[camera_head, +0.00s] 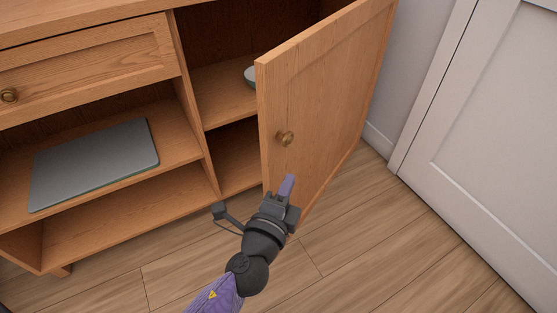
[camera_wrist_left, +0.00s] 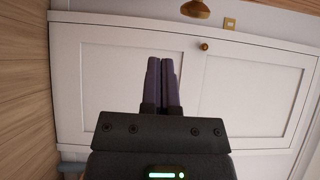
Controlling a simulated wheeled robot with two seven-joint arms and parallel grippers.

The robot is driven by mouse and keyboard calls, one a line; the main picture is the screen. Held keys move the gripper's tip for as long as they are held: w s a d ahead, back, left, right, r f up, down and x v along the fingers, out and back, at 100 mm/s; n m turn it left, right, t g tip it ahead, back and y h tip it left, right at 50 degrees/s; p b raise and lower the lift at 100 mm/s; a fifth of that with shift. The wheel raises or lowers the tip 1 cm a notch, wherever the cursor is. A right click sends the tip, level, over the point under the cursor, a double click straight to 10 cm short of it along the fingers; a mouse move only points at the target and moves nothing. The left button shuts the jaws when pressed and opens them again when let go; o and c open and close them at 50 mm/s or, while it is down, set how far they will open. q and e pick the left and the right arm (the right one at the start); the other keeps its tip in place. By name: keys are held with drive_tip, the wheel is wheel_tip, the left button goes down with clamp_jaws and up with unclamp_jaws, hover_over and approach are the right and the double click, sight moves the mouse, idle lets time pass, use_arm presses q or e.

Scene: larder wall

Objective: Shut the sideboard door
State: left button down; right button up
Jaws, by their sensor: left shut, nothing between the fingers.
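The wooden sideboard (camera_head: 190,97) fills the upper left of the head view. Its door (camera_head: 330,100) stands wide open, hinged on the right, with a round brass knob (camera_head: 285,139) on its face. My left gripper (camera_head: 288,186) is shut and empty, just below the knob in the picture, in front of the lower part of the door. I cannot tell whether it touches the door. In the left wrist view its purple fingers (camera_wrist_left: 161,82) lie together, and a brass knob (camera_wrist_left: 195,9) shows at the top edge. My right gripper is not in view.
A grey laptop-like slab (camera_head: 97,162) lies on the open left shelf. A drawer (camera_head: 90,75) above it is shut. A pale dish (camera_head: 250,76) stands inside, partly behind the door. A white panelled door (camera_head: 490,130) is at the right. The wooden floor (camera_head: 370,250) is clear.

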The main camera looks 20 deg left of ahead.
use_arm(q)
drive_tip(key=w+a, duration=0.4)
drive_tip(key=w, duration=0.1)
drive_tip(key=shift+w+b, duration=0.2)
drive_tip(key=shift+b, duration=0.15)
drive_tip(key=shift+a, duration=0.1)
